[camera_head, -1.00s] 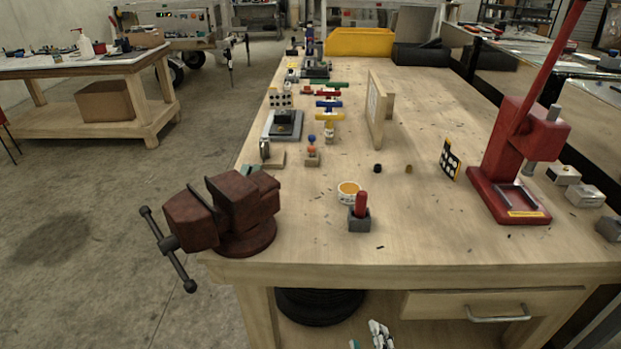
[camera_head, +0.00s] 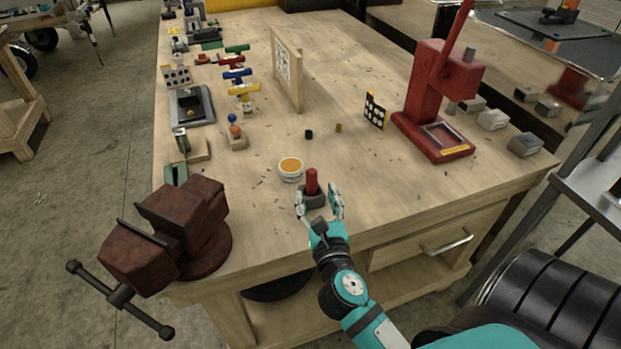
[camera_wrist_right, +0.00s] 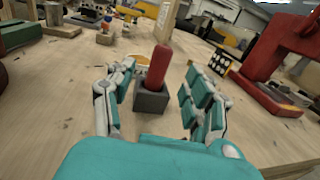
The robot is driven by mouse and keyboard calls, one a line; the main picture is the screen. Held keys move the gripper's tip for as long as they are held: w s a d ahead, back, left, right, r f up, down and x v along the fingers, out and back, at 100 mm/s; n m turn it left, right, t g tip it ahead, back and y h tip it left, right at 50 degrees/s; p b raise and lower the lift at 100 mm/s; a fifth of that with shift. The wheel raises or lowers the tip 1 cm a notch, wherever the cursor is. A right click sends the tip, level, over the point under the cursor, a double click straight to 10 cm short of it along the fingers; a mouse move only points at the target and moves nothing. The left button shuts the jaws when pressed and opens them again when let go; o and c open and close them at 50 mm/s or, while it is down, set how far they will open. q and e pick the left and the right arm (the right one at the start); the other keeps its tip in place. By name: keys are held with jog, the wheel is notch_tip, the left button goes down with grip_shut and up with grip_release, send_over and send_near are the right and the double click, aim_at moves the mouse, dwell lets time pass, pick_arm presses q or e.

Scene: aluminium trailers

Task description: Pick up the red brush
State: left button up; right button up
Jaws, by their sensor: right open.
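The red brush (camera_head: 311,182) stands upright with its red handle up, in a small grey block-like holder (camera_head: 314,200) near the front edge of the workbench. Its lower part is hidden in the holder. My right gripper (camera_head: 320,203) is open, with one finger on each side of the holder. In the right wrist view the red handle (camera_wrist_right: 158,68) rises between the two open fingers, with gaps on both sides and no visible contact. My left gripper is not in view.
A white tub with orange contents (camera_head: 291,169) stands just behind and left of the brush. A rusty red vise (camera_head: 185,225) is at the bench's front left. A red press (camera_head: 435,105) stands at the right. A wooden board (camera_head: 287,70) stands upright farther back.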

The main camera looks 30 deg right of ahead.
aim_at(313, 183)
jog(key=shift+x, duration=1.05)
jog(key=x, duration=0.1)
jog(key=p+x, duration=0.1)
jog(key=x, duration=0.2)
jog(key=shift+w+d+f, duration=0.2)
jog(key=shift+w+f, duration=0.05)
jog(key=shift+w, duration=0.1)
jog(key=shift+s, duration=0.1)
jog(key=shift+c, duration=0.5)
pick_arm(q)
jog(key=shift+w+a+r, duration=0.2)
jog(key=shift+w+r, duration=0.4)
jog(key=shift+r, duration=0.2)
pick_arm(e)
grip_shut()
